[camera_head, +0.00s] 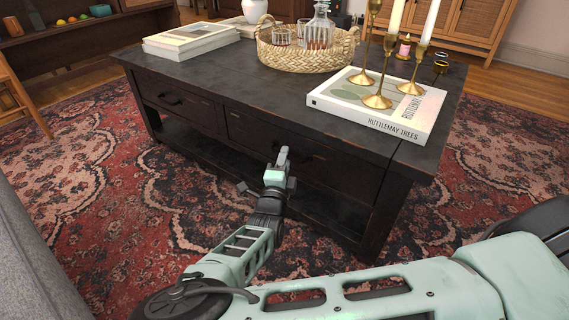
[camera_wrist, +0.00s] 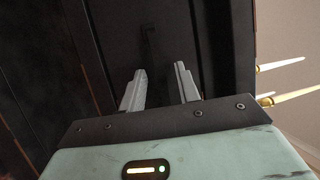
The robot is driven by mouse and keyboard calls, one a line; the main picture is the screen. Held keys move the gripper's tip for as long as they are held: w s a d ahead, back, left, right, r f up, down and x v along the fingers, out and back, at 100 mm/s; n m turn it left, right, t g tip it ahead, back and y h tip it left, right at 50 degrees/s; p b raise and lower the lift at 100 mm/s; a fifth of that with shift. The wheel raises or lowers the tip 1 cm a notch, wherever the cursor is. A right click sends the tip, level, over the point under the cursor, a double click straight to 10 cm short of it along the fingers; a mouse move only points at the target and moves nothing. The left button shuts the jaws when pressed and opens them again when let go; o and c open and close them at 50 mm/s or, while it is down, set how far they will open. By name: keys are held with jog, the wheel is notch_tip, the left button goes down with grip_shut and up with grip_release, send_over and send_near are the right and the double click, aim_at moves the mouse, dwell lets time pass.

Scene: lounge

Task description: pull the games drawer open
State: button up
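The dark wooden coffee table has two drawers in its front, a left drawer (camera_head: 185,107) and a right drawer (camera_head: 340,172). Both look shut. No label shows which is the games drawer. My gripper (camera_head: 282,158) is in front of the right drawer, close to its dark handle (camera_head: 312,157), which it partly hides. In the wrist view my gripper (camera_wrist: 160,70) is open, its two fingers apart with nothing between them. A dark handle (camera_wrist: 149,44) shows just beyond the fingertips, against the dark drawer front. I cannot tell whether they touch.
On the tabletop stand a stack of books (camera_head: 190,40), a woven tray (camera_head: 300,58) with a decanter, and a white book (camera_head: 375,105) with brass candlesticks. A grey sofa (camera_head: 30,260) is at the left. Patterned rug (camera_head: 90,200) covers the floor before the table.

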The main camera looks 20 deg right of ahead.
jog(key=shift+w, duration=0.1)
grip_shut()
jog(key=s+a+p, duration=0.2)
jog(key=s+a, duration=0.5)
jog(key=a, duration=0.2)
jog(key=s+a+p, duration=0.3)
jog(key=s+a, duration=0.4)
jog(key=a, duration=0.3)
jog(key=shift+a, duration=0.2)
jog(key=shift+s, duration=0.1)
grip_release()
